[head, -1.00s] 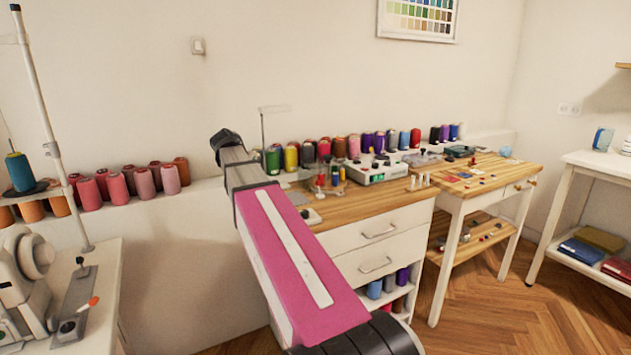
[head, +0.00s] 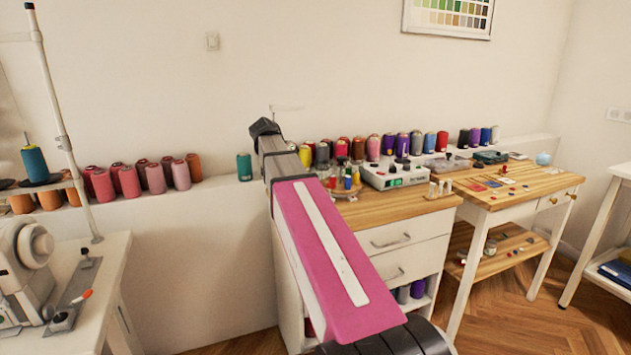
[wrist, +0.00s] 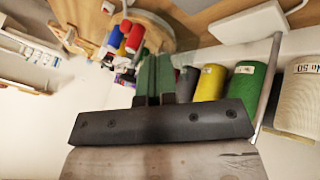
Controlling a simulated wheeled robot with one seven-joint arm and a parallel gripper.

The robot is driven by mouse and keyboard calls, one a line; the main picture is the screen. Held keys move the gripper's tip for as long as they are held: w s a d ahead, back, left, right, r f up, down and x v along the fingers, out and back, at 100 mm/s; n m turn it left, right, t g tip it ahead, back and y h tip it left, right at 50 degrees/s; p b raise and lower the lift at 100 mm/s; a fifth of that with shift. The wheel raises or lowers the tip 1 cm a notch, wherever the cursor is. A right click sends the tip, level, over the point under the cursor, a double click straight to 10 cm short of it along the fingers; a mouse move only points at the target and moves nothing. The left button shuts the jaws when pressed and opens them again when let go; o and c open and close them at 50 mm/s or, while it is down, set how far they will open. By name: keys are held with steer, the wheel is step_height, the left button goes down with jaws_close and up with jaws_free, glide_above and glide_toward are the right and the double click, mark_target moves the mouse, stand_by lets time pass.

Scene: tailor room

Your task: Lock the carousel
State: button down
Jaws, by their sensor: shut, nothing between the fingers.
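My gripper (wrist: 152,80) shows in the wrist view with its two dark green fingers close together, shut and empty. In the head view, small coloured spools (head: 346,178) stand at the bench's left end beside my pink arm, which partly hides that area. The lock part cannot be made out. My fingers do not show clearly in the head view.
The wooden-topped drawer bench (head: 405,208) carries a white device (head: 395,175) with a green display. Thread cones (head: 440,141) line the wall ledge behind it. A side table (head: 520,182) with small items stands to the right. A sewing machine (head: 25,265) is at the left.

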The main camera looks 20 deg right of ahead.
steer(key=x, duration=0.9)
steer(key=shift+d+f, duration=0.1)
steer(key=shift+f, duration=0.1)
steer(key=shift+s+d, duration=0.3)
steer(key=shift+d, duration=0.2)
steer(key=shift+s+d, duration=0.25)
steer(key=shift+d, duration=0.25)
steer(key=shift+s+d+r, duration=0.25)
steer(key=shift+s+d, duration=0.15)
steer(key=shift+d, duration=0.4)
